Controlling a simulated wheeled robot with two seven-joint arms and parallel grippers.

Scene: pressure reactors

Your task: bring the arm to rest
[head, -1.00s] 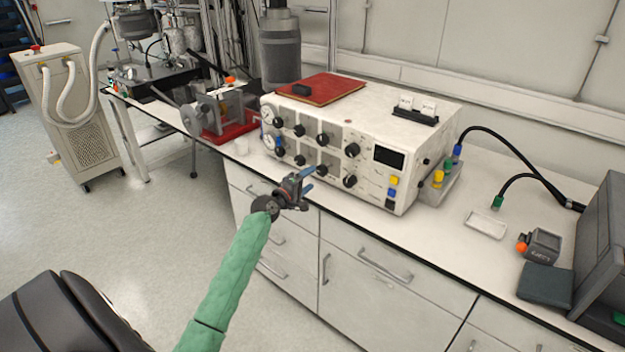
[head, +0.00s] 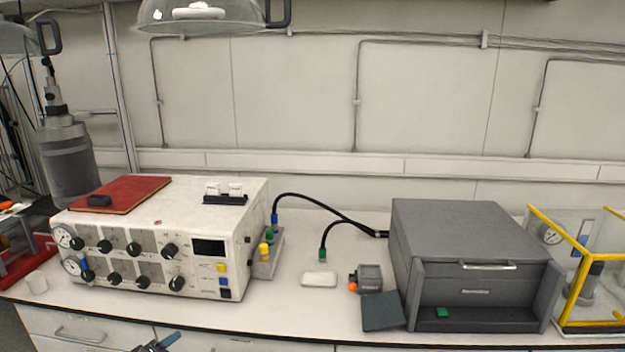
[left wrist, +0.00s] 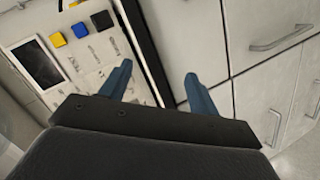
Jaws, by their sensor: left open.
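My left gripper (head: 158,343) shows only at the bottom edge of the head view, in front of the bench and below the white control unit (head: 150,280). In the left wrist view its two blue fingers (left wrist: 160,85) stand apart with nothing between them. Beyond them are the control unit's front panel (left wrist: 95,60), the bench's dark edge and the white drawers (left wrist: 265,85). No contact with any of these shows. Most of the left arm is out of the head view. My right gripper is in neither view.
The control unit carries a red folder (head: 122,194). To its right are a white dish (head: 318,279), a small device (head: 369,278), a dark pad (head: 382,311), a grey box (head: 470,250) and a yellow-framed enclosure (head: 575,321). A clear strip of bench (head: 290,325) runs along the front.

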